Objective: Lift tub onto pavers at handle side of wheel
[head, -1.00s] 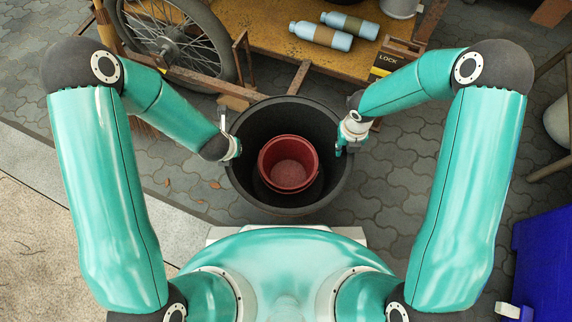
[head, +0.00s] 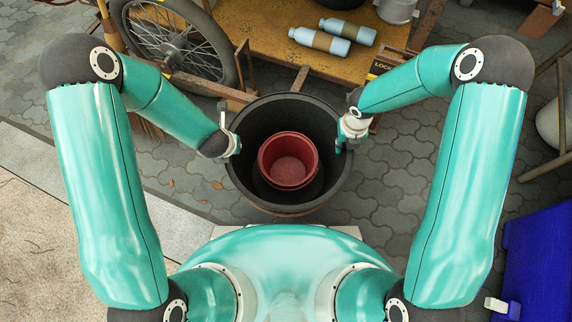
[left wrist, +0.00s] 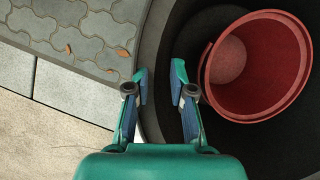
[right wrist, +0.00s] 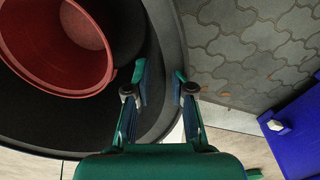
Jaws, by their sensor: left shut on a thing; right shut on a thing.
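The black tub (head: 333,188) is in the middle of the head view, upright, with a red bucket (head: 289,150) inside it. My left gripper (head: 236,146) is shut on the tub's left rim, and my right gripper (head: 343,142) is shut on its right rim. The rim passes between the fingers in the left wrist view (left wrist: 160,88) and in the right wrist view (right wrist: 163,88). The spoked wheel (head: 180,45) is at the upper left, beside a wooden cart. Grey pavers (head: 395,190) surround the tub. The tub's underside is hidden, so its height is unclear.
The wooden cart (head: 268,35) with two bottles (head: 333,36) stands close beyond the tub. A blue box (head: 545,250) is at the lower right. A stool-like frame (head: 555,165) stands at the right edge.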

